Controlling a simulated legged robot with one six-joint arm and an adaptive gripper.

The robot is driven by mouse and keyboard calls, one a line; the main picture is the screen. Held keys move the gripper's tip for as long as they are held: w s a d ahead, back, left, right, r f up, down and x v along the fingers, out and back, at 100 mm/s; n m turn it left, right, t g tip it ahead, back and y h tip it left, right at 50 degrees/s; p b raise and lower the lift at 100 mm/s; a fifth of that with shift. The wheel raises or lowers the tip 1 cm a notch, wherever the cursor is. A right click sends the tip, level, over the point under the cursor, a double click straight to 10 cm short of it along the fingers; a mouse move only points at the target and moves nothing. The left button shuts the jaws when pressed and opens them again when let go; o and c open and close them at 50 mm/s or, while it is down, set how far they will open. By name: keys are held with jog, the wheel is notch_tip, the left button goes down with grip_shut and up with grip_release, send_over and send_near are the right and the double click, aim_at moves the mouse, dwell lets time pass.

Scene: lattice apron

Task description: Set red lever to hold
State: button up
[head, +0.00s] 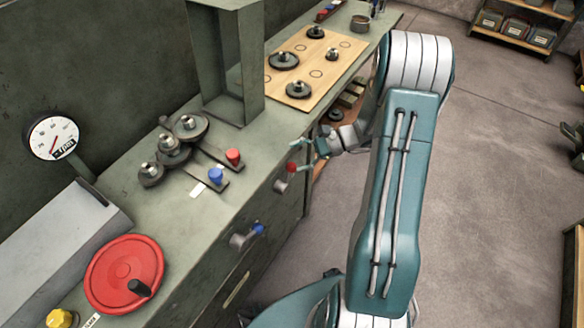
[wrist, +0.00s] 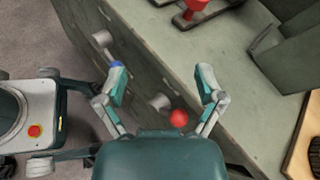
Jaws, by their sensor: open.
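A red-knobbed lever (head: 281,185) with a grey hub sits on the bench's front face. In the wrist view its red knob (wrist: 179,118) shows between my finger bases, just ahead of the palm, with the hub (wrist: 159,102) beside it. My gripper (head: 297,155) is open and empty at this lever, its fingers spread to either side (wrist: 162,78). I cannot tell whether it touches the knob. Another lever with a red knob (head: 233,155) lies on the bench top. No hold marking is readable.
A blue-knobbed lever (head: 246,236) is on the front face, nearer. The bench top carries a blue knob (head: 216,175), a red handwheel (head: 124,274), a gauge (head: 53,138), an upright grey frame (head: 226,60) and a wooden board (head: 318,66). Open floor (head: 490,190) lies right.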

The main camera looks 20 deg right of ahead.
jog(key=w+d+f+m+t, duration=0.1)
jog(key=d+f+m+t, duration=0.35)
jog(key=f, duration=0.35)
jog(key=m+t, duration=0.5)
jog(key=m, duration=0.1)
send_near(292, 168)
jog(key=shift+h, duration=0.4)
jog(key=x, duration=0.7)
jog(key=f+x, duration=0.1)
jog(key=x, duration=0.2)
jog(key=shift+w+d, duration=0.1)
jog(key=shift+w, duration=0.35)
jog(key=shift+c, duration=0.4)
jog(key=shift+f, duration=0.1)
grip_shut()
